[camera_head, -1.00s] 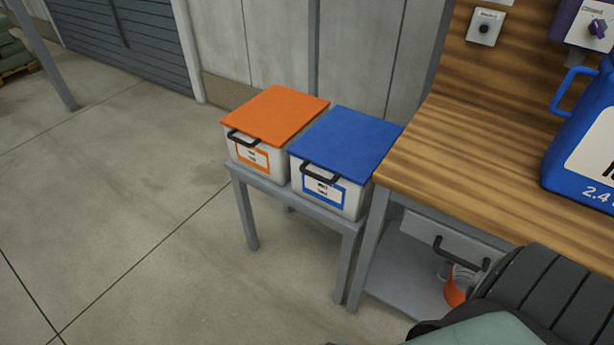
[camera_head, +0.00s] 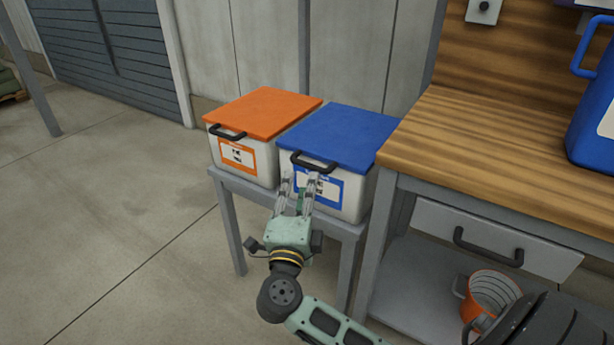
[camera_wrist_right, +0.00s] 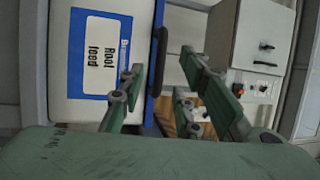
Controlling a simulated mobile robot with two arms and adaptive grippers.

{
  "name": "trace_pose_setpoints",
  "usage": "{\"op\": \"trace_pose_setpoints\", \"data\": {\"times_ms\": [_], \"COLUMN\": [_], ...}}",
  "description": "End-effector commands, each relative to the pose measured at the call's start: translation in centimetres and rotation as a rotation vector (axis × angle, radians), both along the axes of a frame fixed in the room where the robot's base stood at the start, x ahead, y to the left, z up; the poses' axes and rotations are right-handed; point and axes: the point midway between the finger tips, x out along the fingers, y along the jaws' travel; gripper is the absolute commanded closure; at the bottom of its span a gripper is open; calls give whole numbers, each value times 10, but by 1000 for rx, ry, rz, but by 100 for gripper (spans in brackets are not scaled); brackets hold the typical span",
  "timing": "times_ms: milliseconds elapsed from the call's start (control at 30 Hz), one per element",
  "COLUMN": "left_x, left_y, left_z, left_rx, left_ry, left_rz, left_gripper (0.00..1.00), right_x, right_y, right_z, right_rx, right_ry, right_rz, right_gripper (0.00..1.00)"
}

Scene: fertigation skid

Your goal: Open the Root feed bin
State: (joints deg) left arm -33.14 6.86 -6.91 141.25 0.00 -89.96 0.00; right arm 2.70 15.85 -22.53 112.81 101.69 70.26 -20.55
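The Root feed bin (camera_head: 352,198) is the white bin with the blue lid (camera_head: 340,136), on a small grey stand. Its lid is closed. A black handle (camera_head: 314,162) sticks out at the lid's front edge. In the right wrist view, the bin's blue-framed label (camera_wrist_right: 104,55) reads "Root feed". My right gripper (camera_head: 299,178) is open and empty, in front of the bin just below the handle. In the right wrist view the handle (camera_wrist_right: 159,62) appears between the spread fingers (camera_wrist_right: 163,78); I cannot tell the exact gap. My left gripper is not in view.
An orange-lidded bin (camera_head: 262,110) stands close on the left, also closed. A wooden workbench (camera_head: 480,150) with a drawer (camera_head: 495,243) is close on the right. The floor at left is clear.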

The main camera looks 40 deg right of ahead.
Motion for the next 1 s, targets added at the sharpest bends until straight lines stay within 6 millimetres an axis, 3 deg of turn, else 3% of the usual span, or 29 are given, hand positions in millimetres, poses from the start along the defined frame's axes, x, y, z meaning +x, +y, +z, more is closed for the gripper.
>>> {"op": "trace_pose_setpoints", "data": {"times_ms": [500, 867, 1000], "left_x": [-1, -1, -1], "left_y": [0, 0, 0], "left_z": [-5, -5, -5], "left_rx": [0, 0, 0], "left_ry": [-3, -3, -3], "left_rz": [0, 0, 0], "left_gripper": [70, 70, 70], "right_x": [48, 53, 53], "right_y": [-48, -54, -53], "right_z": [13, 14, 14], "right_rx": [2, 4, 4], "right_ry": [-2, 0, 0], "right_rz": [-3, -2, -2], "right_gripper": [69, 69, 80]}}
